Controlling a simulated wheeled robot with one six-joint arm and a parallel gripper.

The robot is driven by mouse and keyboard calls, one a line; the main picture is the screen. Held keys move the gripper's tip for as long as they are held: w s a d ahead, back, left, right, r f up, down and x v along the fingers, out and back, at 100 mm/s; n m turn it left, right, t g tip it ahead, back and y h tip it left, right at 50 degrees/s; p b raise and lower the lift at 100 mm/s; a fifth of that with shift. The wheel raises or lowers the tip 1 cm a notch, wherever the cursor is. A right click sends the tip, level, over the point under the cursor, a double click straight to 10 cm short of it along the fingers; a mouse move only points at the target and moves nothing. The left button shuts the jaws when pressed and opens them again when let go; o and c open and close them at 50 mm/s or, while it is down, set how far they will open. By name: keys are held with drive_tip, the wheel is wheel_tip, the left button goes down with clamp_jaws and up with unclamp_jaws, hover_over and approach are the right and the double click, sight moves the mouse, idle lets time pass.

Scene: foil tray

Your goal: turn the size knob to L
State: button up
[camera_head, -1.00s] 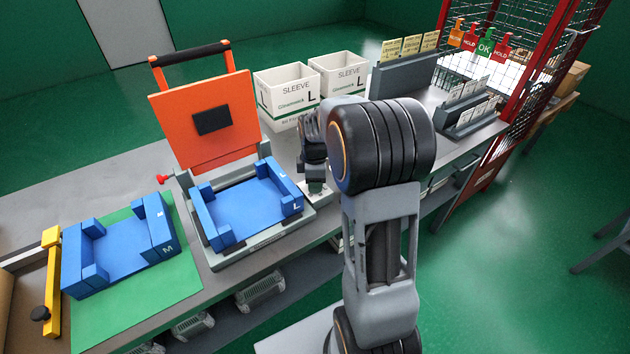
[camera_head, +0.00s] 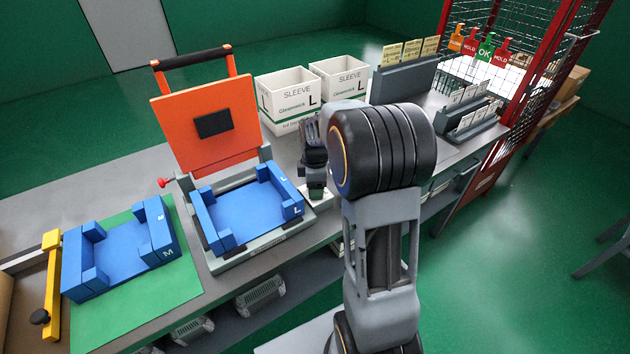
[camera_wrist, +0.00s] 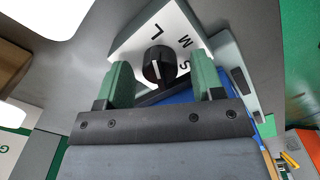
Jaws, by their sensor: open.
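The size knob (camera_wrist: 160,66) is black with a white line, on a pale sloped panel (camera_wrist: 138,44) lettered L, M and S. In the wrist view, the L is above the knob, and the M and S are to its right. I cannot tell for sure which letter the white line marks. My gripper (camera_wrist: 163,78) is open, with one green finger on each side of the knob in this view. A visible gap separates them from the knob. In the head view my gripper (camera_head: 316,193) is low beside the blue L fixture, and it hides the knob.
The blue L fixture (camera_head: 204,212) sits in the press with its orange lid (camera_head: 183,112) raised, just left of my gripper. A blue M fixture (camera_head: 164,248) lies on a green mat (camera_head: 178,285). White sleeve boxes (camera_head: 285,122) stand behind. A grey rack (camera_head: 402,82) is at back right.

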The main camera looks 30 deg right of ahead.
wheel_tip(320, 180, up, 14)
idle(0.6)
drive_tip(key=shift+f, duration=0.1)
